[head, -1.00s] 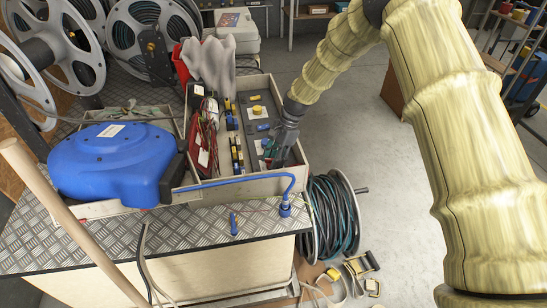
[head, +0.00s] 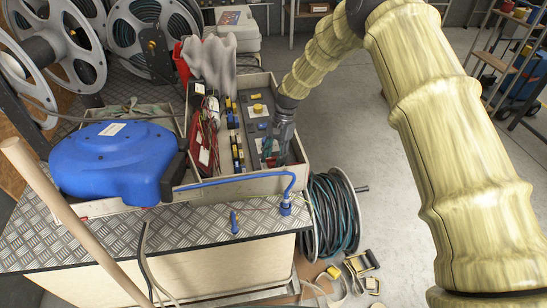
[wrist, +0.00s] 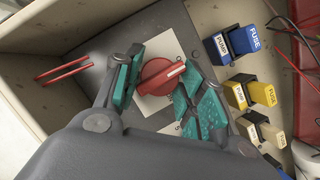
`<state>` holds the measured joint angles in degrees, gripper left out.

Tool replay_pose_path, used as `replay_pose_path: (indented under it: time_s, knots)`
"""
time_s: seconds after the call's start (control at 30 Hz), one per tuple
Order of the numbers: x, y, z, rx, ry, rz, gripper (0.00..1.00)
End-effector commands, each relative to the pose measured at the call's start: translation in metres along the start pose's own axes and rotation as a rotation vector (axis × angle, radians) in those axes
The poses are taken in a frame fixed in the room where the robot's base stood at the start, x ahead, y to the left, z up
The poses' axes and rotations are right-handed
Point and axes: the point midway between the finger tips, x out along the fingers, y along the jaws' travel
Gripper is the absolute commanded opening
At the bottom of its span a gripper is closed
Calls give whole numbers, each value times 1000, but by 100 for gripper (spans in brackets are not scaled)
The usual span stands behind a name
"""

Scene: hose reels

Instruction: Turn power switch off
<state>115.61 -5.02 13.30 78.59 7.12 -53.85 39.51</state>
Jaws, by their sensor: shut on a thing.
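The power switch is a red rotary knob (wrist: 158,77) on a white plate (wrist: 190,45) set in a dark grey panel (wrist: 65,108). Its white pointer mark points to the upper right in the wrist view. My gripper (wrist: 163,80) has its green-padded fingers on either side of the knob, shut on it. Lettering on the plate is mostly hidden by the fingers. In the head view my gripper (head: 275,155) reaches down into the right end of the open box, and the knob is hard to make out there.
Blue, yellow and white labelled fuses (wrist: 246,42) stand right of the switch. Two red rods (wrist: 63,70) lie to its left. The box wall (head: 245,187) is close around my gripper. A blue hose reel (head: 118,160) sits left; a cable reel (head: 332,212) stands below right.

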Motion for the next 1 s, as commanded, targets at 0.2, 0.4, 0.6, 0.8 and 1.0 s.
replay_pose_path:
  time_s: [0.2,0.4,0.6,0.8,1.0]
  knots:
    - [0,1,0,-1,-1,2,16]
    - [0,0,0,0,0,1,58]
    - [0,0,0,0,0,0,58]
    - [-9,0,0,1,1,-1,58]
    - [-40,-1,0,0,3,-2,58]
